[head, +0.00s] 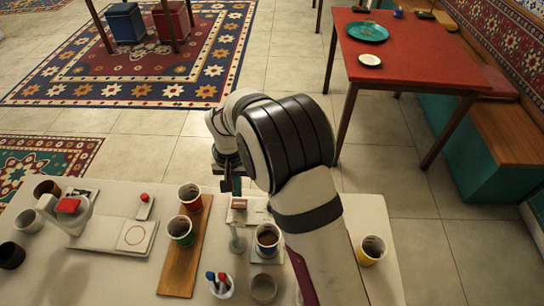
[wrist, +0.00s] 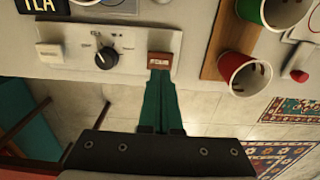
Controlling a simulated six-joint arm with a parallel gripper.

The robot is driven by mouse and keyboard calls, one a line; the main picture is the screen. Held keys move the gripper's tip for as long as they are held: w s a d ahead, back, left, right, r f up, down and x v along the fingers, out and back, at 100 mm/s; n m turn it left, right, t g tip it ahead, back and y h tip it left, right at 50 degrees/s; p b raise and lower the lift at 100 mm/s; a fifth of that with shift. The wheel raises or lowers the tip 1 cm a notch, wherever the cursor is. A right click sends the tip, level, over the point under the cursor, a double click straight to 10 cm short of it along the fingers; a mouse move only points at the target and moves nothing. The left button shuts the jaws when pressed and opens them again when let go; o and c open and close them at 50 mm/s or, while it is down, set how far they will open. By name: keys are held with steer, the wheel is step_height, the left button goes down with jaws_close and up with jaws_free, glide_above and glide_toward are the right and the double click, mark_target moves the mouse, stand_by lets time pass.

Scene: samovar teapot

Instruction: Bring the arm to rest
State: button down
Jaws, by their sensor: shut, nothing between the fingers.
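My gripper (head: 236,186) hangs over the far edge of the pale table (head: 110,190) in the head view. In the wrist view its two green fingers (wrist: 161,82) are pressed together with nothing between them. Their tips overlap the lower part of a red-brown switch (wrist: 159,60) on a white panel. I cannot tell whether they touch it. The panel also has a black knob (wrist: 107,57) and a white switch (wrist: 49,53). My arm arches over the table from the front and hides part of its right side.
A red cup (head: 191,205) and a green cup (head: 181,238) stand on a wooden board (head: 180,276). A white device (head: 80,221) stands left. Tiled floor lies beyond.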

steer(key=s+d+r+m, duration=0.2)
steer(key=s+d+r, duration=0.5)
steer(key=d+r, duration=0.35)
steer(key=s+d+r+m+y, duration=0.1)
steer(key=s+d, duration=0.2)
steer(key=s, duration=0.6)
steer(key=s+d+r+m, duration=0.2)
steer(key=s+d, duration=0.2)
steer(key=s, duration=0.6)
steer(key=shift+d+r+m+y, duration=0.2)
steer(key=shift+m+y, duration=0.1)
steer(key=shift+y, duration=0.1)
